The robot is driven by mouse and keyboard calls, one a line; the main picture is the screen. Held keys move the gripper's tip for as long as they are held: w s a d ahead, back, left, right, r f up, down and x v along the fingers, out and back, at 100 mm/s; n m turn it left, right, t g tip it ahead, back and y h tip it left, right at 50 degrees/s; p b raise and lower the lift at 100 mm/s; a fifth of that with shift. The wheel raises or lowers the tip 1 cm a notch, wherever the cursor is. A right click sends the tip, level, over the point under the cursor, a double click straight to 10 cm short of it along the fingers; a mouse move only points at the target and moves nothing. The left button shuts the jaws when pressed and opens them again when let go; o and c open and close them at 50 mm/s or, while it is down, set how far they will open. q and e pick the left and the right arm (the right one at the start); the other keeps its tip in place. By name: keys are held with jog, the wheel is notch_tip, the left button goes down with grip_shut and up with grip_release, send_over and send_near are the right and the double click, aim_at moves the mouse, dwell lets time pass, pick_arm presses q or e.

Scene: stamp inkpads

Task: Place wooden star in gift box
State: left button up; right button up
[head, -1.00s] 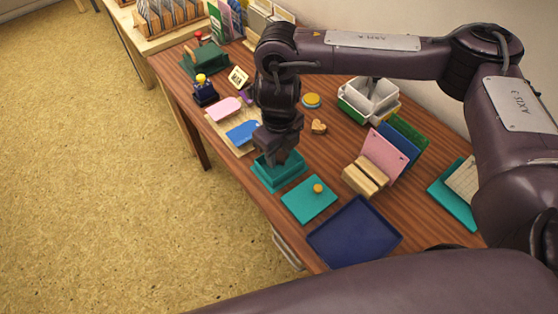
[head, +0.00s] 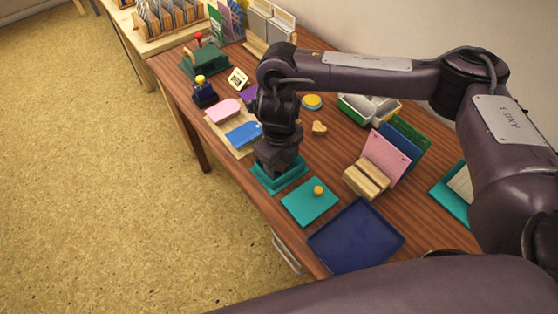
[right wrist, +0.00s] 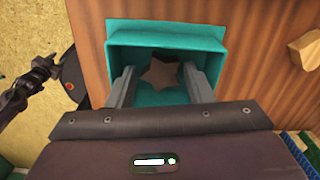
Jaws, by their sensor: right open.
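The teal gift box (head: 292,183) stands open near the table's front edge and also shows in the right wrist view (right wrist: 120,38). My right gripper (head: 278,172) points down over the box. In the right wrist view its two grey fingers (right wrist: 163,84) are open and spread, one on each side of the star, with gaps visible. The star is hidden in the head view. A teal lid (head: 305,205) with a yellow knob lies beside the box.
A dark blue tray (head: 355,238) lies right of the lid. A wooden holder (head: 366,180) with upright cards stands behind it. A small wooden heart (head: 319,128) lies behind the box. Pink and blue tags (head: 243,134) lie to the left on a beige mat.

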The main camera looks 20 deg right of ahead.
aim_at(279, 167)
jog(key=shift+r, duration=0.5)
notch_tip(279, 167, up, 11)
jog(key=p, duration=0.2)
jog(key=shift+r, duration=0.15)
